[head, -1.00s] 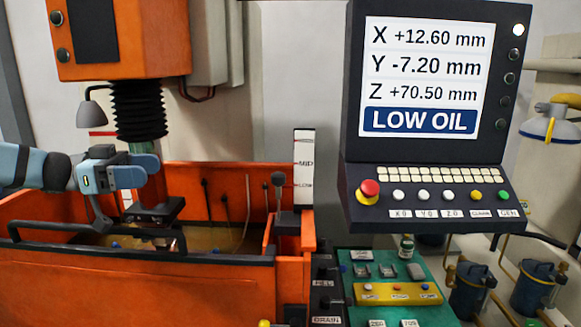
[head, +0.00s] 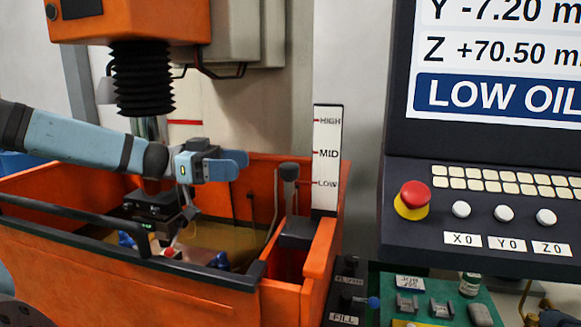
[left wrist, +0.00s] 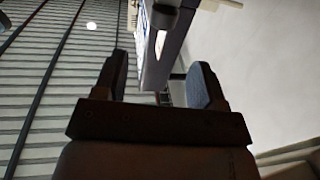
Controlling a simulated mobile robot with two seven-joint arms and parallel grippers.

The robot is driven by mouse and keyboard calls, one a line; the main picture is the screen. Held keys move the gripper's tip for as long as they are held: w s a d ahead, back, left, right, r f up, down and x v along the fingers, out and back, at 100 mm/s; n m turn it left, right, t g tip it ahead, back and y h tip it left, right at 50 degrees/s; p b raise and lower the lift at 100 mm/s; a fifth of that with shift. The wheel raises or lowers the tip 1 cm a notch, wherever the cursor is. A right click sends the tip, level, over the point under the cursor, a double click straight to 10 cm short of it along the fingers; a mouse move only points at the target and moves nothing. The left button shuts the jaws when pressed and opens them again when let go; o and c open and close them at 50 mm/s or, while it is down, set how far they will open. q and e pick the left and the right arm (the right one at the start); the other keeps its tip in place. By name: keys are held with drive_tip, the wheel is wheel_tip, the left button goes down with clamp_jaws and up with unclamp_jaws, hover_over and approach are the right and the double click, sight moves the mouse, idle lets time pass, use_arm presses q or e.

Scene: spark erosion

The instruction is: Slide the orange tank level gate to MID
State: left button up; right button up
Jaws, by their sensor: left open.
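The orange tank (head: 130,285) stands at the left and centre of the head view. At its right end is the level gate, a dark block (head: 298,234) with a grey upright handle and knob (head: 288,172). Beside it stands a white scale (head: 328,195) marked HIGH, MID and LOW. In the picture the knob's top lies between the heights of MID and LOW. My left gripper (head: 242,164) is over the tank, left of the knob, with a small gap between. Its two fingers (left wrist: 160,82) are apart in the left wrist view. My right gripper is not in view.
A control console (head: 480,195) with a red stop button (head: 412,197) juts out at the right. The black bellows column (head: 142,80) hangs over the tank behind my left arm. A dark rail (head: 70,222) runs along the tank's front.

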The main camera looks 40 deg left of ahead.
sight(289, 164)
use_arm(q)
drive_tip(key=p+x, duration=0.1)
drive_tip(key=x, duration=0.8)
drive_tip(key=shift+w+d+p, duration=0.25)
drive_tip(key=shift+w+p, duration=0.1)
drive_tip(key=shift+p, duration=0.05)
drive_tip(key=shift+w+d+f, duration=0.1)
drive_tip(key=shift+w+d, duration=0.25)
drive_tip(key=shift+w, duration=0.05)
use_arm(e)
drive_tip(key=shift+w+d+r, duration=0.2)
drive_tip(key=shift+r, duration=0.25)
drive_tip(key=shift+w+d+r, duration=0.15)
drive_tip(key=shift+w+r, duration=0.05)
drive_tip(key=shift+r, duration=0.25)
use_arm(q)
drive_tip(key=shift+s, duration=0.1)
drive_tip(key=shift+c, duration=1.1)
clamp_jaws()
wheel_tip(289, 164, up, 6)
drive_tip(key=p, duration=0.6)
drive_tip(key=shift+r+p, duration=0.2)
drive_tip(key=shift+p, duration=0.15)
drive_tip(key=shift+f, duration=0.15)
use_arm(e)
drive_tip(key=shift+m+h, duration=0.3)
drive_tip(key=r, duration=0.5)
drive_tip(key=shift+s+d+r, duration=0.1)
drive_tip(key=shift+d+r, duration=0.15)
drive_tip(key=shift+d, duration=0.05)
